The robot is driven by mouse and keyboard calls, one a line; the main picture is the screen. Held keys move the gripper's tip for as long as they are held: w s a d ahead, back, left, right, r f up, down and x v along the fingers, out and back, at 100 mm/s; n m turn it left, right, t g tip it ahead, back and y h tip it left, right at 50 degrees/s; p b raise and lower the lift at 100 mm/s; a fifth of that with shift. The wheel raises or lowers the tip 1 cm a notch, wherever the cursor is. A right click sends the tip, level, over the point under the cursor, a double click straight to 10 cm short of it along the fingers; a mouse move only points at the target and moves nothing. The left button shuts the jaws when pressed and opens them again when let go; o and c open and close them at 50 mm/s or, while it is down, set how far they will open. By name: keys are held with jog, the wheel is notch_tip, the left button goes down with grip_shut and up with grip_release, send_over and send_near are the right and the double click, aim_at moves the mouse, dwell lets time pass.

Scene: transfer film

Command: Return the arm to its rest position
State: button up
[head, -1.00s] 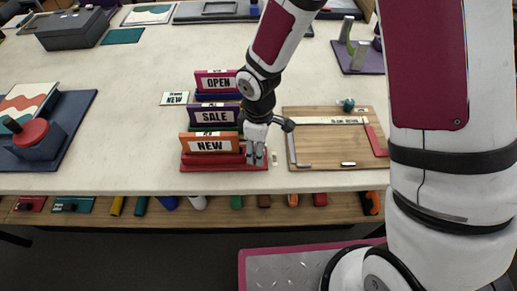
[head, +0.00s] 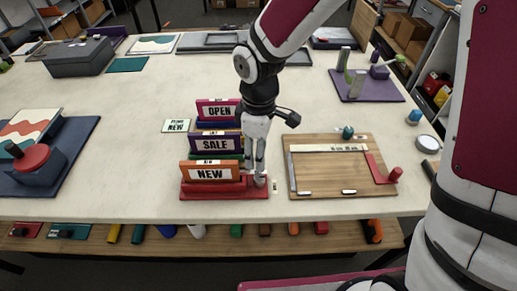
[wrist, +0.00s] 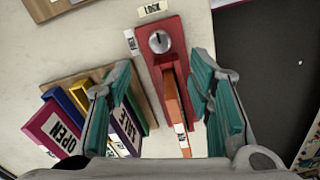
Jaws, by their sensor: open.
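My gripper (head: 259,180) hangs fingers down at the right end of the red base of the sign rack (head: 225,190). In the wrist view my gripper (wrist: 165,90) has its two teal-padded fingers wide apart with nothing clamped. Between the fingers, below them, show a red block with a round metal knob (wrist: 160,41) and the edge of the orange NEW sign (wrist: 178,108). In the head view the NEW sign (head: 210,174), purple SALE sign (head: 215,146) and magenta OPEN sign (head: 218,111) stand upright in a row.
A wooden board (head: 340,175) with metal and red strips lies right of my gripper. A purple tray (head: 368,92) with clamps is behind it. A dark blue board (head: 70,165) with a red round tool is at left. The middle left of the table is clear.

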jog(key=shift+d, duration=0.1)
jog(key=s+d+r+m+t, duration=0.2)
jog(key=s+d+r+m, duration=0.5)
jog(key=r, duration=0.4)
jog(key=s+d+r+m+t, duration=0.3)
jog(key=s+d+r+m, duration=0.4)
jog(key=r, duration=0.4)
jog(key=shift+s+d+r+t, duration=0.25)
jog(key=shift+s+d, duration=0.2)
jog(key=shift+d, duration=0.65)
